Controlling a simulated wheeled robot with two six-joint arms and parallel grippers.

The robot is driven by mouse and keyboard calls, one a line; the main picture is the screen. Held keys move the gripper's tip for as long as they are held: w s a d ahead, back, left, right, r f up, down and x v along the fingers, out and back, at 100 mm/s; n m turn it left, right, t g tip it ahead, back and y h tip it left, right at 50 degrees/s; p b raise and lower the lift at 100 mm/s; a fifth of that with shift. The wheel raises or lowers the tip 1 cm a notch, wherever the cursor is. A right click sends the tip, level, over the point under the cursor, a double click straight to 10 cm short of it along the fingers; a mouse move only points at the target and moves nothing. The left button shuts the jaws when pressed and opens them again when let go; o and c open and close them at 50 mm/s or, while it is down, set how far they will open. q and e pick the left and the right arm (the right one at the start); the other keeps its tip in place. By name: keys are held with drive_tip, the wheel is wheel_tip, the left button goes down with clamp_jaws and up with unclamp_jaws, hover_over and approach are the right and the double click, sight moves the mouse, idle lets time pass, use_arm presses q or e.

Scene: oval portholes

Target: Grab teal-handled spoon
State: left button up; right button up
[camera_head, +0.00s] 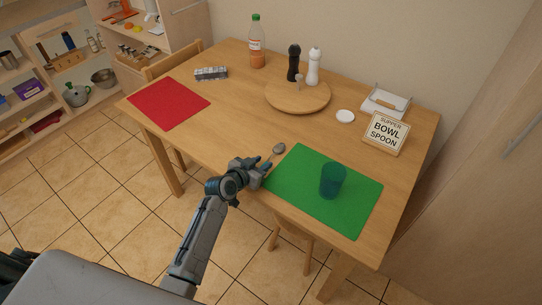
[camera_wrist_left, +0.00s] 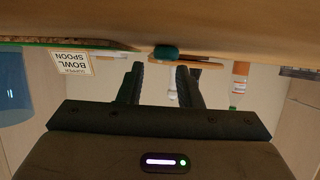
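The spoon's grey bowl end (camera_head: 279,149) shows in the head view on the wooden table, just off the green mat's upper left corner. Its handle is mostly hidden by my gripper there. In the left wrist view, which is upside down, the teal handle end (camera_wrist_left: 166,52) shows just beyond and between my fingertips. My left gripper (camera_head: 262,166) is low at the table's near edge, beside the spoon. In the wrist view its two fingers (camera_wrist_left: 160,72) are apart with a clear gap, and nothing is clamped. My right gripper is not in view.
A green mat (camera_head: 292,188) with a teal cup (camera_head: 332,181) lies to the right of the gripper. A red mat (camera_head: 168,104) lies at the left. A sign (camera_head: 386,133), a round board (camera_head: 298,97) with shakers and a bottle (camera_head: 257,45) stand farther back. The table's middle is clear.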

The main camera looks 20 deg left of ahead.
sight(269, 158)
use_arm(q)
drive_tip(key=shift+x, duration=1.2)
drive_tip(key=shift+w+d+f, duration=0.1)
drive_tip(key=shift+w+d, duration=0.05)
drive_tip(key=shift+w, duration=0.2)
clamp_jaws()
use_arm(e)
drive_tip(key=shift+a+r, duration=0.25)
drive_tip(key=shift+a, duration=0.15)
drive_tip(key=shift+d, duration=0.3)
